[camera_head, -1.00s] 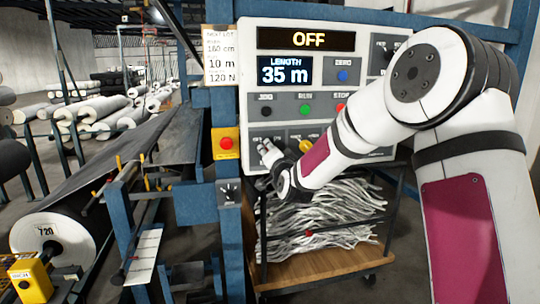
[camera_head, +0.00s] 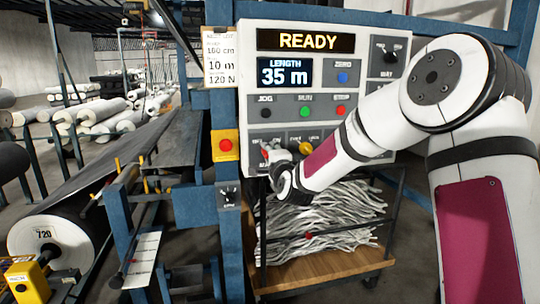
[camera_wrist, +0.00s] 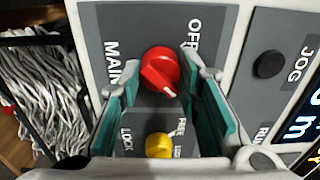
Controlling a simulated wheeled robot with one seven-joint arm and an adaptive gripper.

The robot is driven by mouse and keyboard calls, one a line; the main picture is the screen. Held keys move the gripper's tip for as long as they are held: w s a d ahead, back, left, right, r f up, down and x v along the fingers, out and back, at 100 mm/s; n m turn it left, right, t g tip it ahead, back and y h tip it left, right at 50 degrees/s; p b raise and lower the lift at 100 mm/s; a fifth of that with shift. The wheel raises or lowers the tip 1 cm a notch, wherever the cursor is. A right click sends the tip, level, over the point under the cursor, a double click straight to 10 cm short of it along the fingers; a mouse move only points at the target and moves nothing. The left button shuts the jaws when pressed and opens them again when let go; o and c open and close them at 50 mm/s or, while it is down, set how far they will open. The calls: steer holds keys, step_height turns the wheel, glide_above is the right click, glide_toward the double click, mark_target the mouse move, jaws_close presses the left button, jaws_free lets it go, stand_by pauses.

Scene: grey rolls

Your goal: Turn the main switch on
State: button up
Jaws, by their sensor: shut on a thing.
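The main switch is a red rotary knob (camera_wrist: 160,68) with a white pointer, on a grey plate marked MAIN and OFF in the wrist view. Its pointer points down and slightly right there. The teal fingers of my gripper (camera_wrist: 158,82) stand on both sides of the knob, shut on it. In the head view my gripper (camera_head: 268,153) is at the lower left of the control panel (camera_head: 390,100) and mostly hides the knob. The panel's top display (camera_head: 306,40) reads READY.
A yellow knob (camera_wrist: 158,145) marked LOCK sits close to the red one, between my fingers' bases in the wrist view. A black JOG button (camera_wrist: 268,64) is to the right. A red emergency button (camera_head: 226,145) and a cart (camera_head: 330,262) of grey strands stand nearby.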

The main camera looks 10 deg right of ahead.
stand_by(0.5)
steer(key=o, duration=1.2)
steer(key=shift+c, duration=0.2)
steer(key=shift+s, duration=0.15)
steer(key=s, duration=1.1)
steer(key=shift+s, duration=0.35)
